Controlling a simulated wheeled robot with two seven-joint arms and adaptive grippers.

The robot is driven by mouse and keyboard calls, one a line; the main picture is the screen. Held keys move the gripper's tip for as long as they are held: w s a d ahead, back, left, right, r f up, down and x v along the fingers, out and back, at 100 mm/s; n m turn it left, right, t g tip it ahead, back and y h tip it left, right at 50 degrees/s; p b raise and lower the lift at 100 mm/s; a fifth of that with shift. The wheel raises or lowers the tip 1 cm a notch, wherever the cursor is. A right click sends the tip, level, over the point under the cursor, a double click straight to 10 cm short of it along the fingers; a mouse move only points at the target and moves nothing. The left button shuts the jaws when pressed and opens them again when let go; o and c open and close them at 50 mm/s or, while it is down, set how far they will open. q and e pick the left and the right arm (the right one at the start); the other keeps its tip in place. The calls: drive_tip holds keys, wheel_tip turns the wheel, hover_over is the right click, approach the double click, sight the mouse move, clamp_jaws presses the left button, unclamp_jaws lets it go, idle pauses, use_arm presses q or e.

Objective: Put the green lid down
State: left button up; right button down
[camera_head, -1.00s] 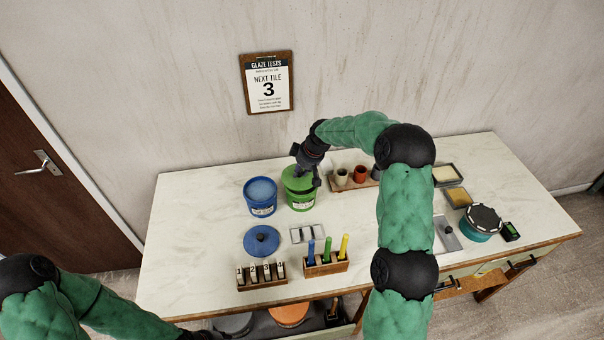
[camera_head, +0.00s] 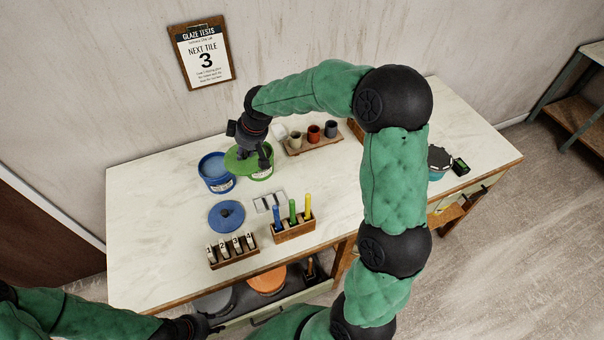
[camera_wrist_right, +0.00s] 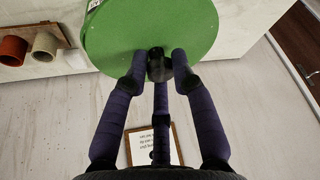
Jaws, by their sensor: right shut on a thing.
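The green lid (camera_head: 236,163) is round with a dark knob. It is over the green tub (camera_head: 262,174), shifted a little left toward the open blue tub (camera_head: 214,178); whether it touches either rim is hard to tell. My right gripper (camera_head: 254,160) is shut on the lid's knob from above. In the right wrist view the fingers (camera_wrist_right: 159,66) close round the knob, and the green lid (camera_wrist_right: 150,28) fills the top. My left gripper (camera_head: 208,331) is low at the table's front, by the open drawer; its fingers are too small and dark to read.
A blue lid (camera_head: 226,215) lies on the white table (camera_head: 150,240). A numbered tile rack (camera_head: 233,253), a tool rack (camera_head: 294,229) and a small grey tray (camera_head: 268,202) are near it. A cup board (camera_head: 315,146) stands behind. The table's left part is clear.

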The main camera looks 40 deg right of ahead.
drive_tip(key=s+d+f+m+h+b, duration=0.1)
drive_tip(key=s+d+f+b, duration=0.35)
drive_tip(key=d, duration=0.35)
drive_tip(key=s+d+f+m+b, duration=0.2)
drive_tip(key=s+d+f+b, duration=0.25)
drive_tip(key=d, duration=0.25)
drive_tip(key=s+d+f+m+h+b, duration=0.1)
drive_tip(key=s+d+f+b, duration=0.3)
drive_tip(key=d, duration=0.4)
drive_tip(key=shift+m, duration=0.3)
drive_tip(key=f+b, duration=0.1)
drive_tip(key=f, duration=0.2)
drive_tip(key=f+b, duration=0.1)
drive_tip(key=f, duration=0.2)
drive_tip(key=w+f+b, duration=0.1)
drive_tip(key=f, duration=0.3)
drive_tip(key=shift+f, duration=0.1)
drive_tip(key=shift+a, duration=0.1)
drive_tip(key=shift+s, duration=0.1)
drive_tip(key=c, duration=1.4)
unclamp_jaws()
drive_tip(key=shift+f, duration=0.1)
drive_tip(key=o, duration=0.4)
